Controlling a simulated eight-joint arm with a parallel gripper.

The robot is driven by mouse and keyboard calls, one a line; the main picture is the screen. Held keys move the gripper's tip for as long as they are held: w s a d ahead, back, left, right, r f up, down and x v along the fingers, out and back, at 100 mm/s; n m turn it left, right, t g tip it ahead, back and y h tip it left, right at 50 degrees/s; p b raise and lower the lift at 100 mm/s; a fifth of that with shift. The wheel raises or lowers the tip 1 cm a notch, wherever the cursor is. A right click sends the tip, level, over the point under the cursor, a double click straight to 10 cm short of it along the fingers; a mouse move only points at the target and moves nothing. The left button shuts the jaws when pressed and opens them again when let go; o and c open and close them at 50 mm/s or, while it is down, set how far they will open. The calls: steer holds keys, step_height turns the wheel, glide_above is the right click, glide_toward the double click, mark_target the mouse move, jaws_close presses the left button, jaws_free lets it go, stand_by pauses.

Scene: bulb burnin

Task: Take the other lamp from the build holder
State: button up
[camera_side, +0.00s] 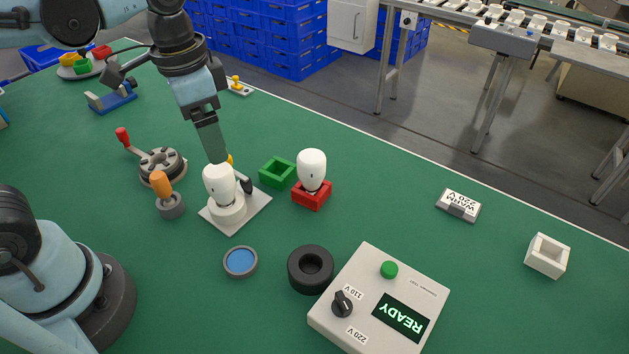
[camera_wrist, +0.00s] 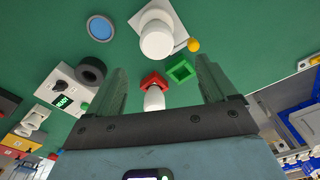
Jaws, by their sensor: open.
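A white lamp (camera_side: 219,184) stands upright in a round white seat on a white plate (camera_side: 255,205) with a dark lever; it also shows in the wrist view (camera_wrist: 156,40). A second white lamp (camera_side: 312,168) stands upright in a red square holder (camera_side: 312,198). In the wrist view this lamp (camera_wrist: 154,98) and the red holder (camera_wrist: 152,79) appear between my fingers. My gripper (camera_side: 216,158) is open and empty, its fingers pointing down close to the plate lamp in the side view. It also shows in the wrist view (camera_wrist: 161,63). Which one is the build holder is not marked.
An empty green holder (camera_side: 277,172) stands beside the red one. A tester (camera_side: 380,300) reads READY; a black ring (camera_side: 310,269) and blue-topped disc (camera_side: 240,262) lie in front. An orange-handled tool (camera_side: 163,188) stands left. An empty white holder (camera_side: 547,256) is far right.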

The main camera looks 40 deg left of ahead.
mark_target(221, 184)
steer(key=shift+d+m+g, duration=0.2)
steer(key=shift+m+g, duration=0.2)
steer(key=shift+s+a+f, duration=0.1)
steer(key=shift+f, duration=2.85)
steer(key=shift+a+f, duration=0.1)
steer(key=shift+f, duration=2.8)
steer(key=c, duration=1.1)
